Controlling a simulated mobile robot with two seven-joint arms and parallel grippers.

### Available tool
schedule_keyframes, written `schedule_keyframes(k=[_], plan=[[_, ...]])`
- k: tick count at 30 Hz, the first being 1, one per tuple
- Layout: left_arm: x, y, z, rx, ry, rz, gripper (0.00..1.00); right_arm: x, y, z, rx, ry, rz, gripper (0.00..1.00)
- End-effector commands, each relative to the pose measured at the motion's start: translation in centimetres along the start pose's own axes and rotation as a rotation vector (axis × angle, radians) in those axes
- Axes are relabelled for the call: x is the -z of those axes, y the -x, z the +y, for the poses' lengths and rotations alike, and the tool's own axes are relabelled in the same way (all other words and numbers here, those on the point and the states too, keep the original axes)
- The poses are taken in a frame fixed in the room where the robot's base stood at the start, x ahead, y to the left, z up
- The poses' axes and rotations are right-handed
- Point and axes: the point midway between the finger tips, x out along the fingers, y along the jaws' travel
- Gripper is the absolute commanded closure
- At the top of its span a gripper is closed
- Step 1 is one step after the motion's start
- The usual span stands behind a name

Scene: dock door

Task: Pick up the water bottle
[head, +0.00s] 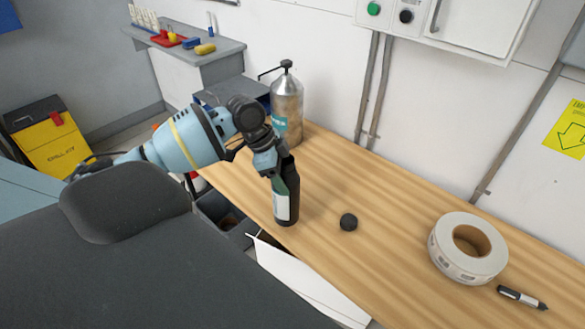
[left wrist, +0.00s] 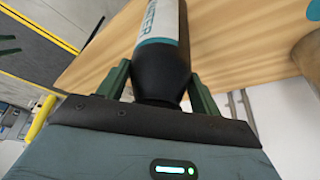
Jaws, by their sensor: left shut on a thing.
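The water bottle (head: 285,197) is dark with a white and teal label and stands upright on the wooden bench near its front edge. My left gripper (head: 284,171) reaches down from above and is shut on the bottle's upper part. In the left wrist view the bottle (left wrist: 162,60) lies between the two green fingers of the left gripper (left wrist: 160,82). Whether its base touches the bench is hard to tell. My right gripper is not in view.
A roll of labels (head: 439,246) and a marker (head: 521,297) lie farther right on the wooden bench (head: 395,235). A metal canister (head: 287,105) stands behind the gripper. The bench's middle is mostly clear.

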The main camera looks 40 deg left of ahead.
Motion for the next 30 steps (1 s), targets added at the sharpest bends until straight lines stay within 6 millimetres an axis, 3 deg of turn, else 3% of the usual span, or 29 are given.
schedule_keyframes(k=[12, 30], plan=[[-2.7, 1.6, 3.0, 0.0, -0.001, -0.002, 0.77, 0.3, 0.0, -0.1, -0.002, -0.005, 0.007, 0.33], [-4.0, 2.4, 4.6, 0.0, -0.001, 0.001, 0.77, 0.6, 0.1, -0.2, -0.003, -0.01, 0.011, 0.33]])
